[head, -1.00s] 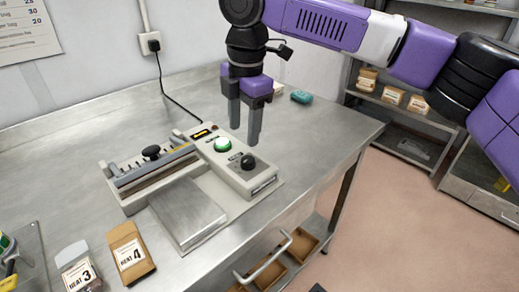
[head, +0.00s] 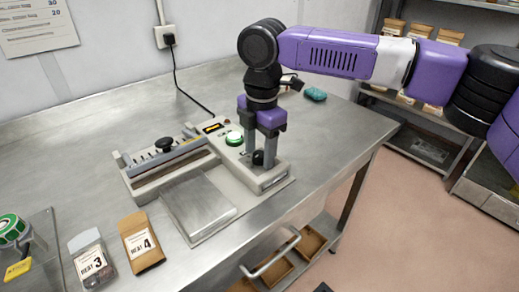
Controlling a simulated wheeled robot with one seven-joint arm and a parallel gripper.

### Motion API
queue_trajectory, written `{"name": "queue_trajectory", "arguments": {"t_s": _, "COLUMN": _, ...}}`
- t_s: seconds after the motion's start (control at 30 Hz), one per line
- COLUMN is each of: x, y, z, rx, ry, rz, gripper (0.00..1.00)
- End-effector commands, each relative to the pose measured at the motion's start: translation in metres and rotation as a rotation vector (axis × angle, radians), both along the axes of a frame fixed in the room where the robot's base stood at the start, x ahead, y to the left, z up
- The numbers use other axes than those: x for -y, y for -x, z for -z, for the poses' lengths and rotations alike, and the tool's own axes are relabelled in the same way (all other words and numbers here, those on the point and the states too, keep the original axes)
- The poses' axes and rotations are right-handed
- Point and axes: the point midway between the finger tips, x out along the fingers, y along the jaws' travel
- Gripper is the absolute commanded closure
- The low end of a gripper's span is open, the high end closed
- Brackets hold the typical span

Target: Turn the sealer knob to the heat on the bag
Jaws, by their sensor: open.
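The sealer (head: 197,193) stands on the steel bench, with a green button (head: 234,138) and a small lit display (head: 213,128) on its control box. Its black knob (head: 258,158) is at the right end of the box. My gripper (head: 256,160) points down with its fingers apart, one on each side of the knob; I cannot tell whether they touch it. A brown bag (head: 141,246) labelled "HEAT 4" and a clear bag with dark contents (head: 93,266) labelled "HEAT 3" lie in front of the sealer. The knob's pointer and scale are hidden.
A tape dispenser with green tape (head: 13,228) is at the left edge. A teal object (head: 316,94) lies at the back of the bench. A black cord runs from the wall socket (head: 169,38) towards the sealer. The bench right of the sealer is clear.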

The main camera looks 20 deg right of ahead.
Motion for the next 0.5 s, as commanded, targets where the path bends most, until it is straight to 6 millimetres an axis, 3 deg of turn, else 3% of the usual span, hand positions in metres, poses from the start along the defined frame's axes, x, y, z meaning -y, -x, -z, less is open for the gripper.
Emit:
{"name": "queue_trajectory", "arguments": {"t_s": 0.07, "x": -0.0001, "y": 0.0, "z": -0.0001, "rx": 0.0, "ry": 0.0, "rz": 0.0, "gripper": 0.47}}
{"name": "queue_trajectory", "arguments": {"t_s": 0.33, "x": 0.0, "y": 0.0, "z": -0.0003, "rx": 0.0, "ry": 0.0, "rz": 0.0, "gripper": 1.0}}
{"name": "queue_trajectory", "arguments": {"t_s": 0.5, "x": -0.0001, "y": 0.0001, "z": -0.0007, "rx": 0.0, "ry": 0.0, "rz": 0.004, "gripper": 1.0}}
